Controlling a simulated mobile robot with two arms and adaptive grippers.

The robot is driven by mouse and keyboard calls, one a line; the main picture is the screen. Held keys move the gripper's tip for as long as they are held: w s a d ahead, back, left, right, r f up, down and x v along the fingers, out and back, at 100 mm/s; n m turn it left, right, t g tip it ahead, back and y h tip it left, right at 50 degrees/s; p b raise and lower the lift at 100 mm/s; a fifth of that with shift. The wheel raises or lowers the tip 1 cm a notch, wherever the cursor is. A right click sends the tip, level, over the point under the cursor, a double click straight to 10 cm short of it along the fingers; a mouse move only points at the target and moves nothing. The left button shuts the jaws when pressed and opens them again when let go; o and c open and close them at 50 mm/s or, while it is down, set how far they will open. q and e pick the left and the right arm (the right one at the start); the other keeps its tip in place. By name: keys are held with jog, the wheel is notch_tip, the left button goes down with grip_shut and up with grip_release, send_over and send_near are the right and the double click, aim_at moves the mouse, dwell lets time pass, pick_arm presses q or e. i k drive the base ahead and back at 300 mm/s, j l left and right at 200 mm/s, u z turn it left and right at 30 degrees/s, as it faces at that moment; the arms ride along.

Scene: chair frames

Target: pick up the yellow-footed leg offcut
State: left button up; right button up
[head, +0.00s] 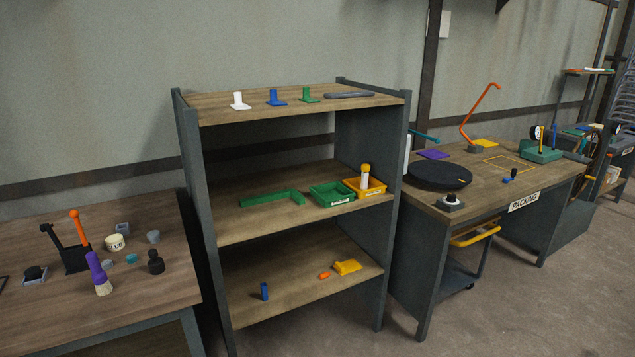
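A short pale upright piece with a yellow end at its top (365,178) stands in the yellow bin (372,193) on the middle shelf, at the right end. It looks like the yellow-footed leg offcut, but it is too small to be sure. Its lower part is hidden by the bin's front wall. Neither of my grippers shows in the head view.
A green bin (333,203) stands left of the yellow bin, with a green angled bar (270,200) further left. The shelf unit's side panel (372,140) and top board (290,107) bound the space. A packing table (480,180) stands right, a workbench (150,300) left.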

aim_at(364, 177)
jog(key=i+l, duration=0.1)
jog(key=l, duration=0.25)
jog(key=i+l+z, duration=0.1)
jog(key=l, duration=0.3)
jog(key=i+l, duration=0.8)
jog(key=i, duration=0.25)
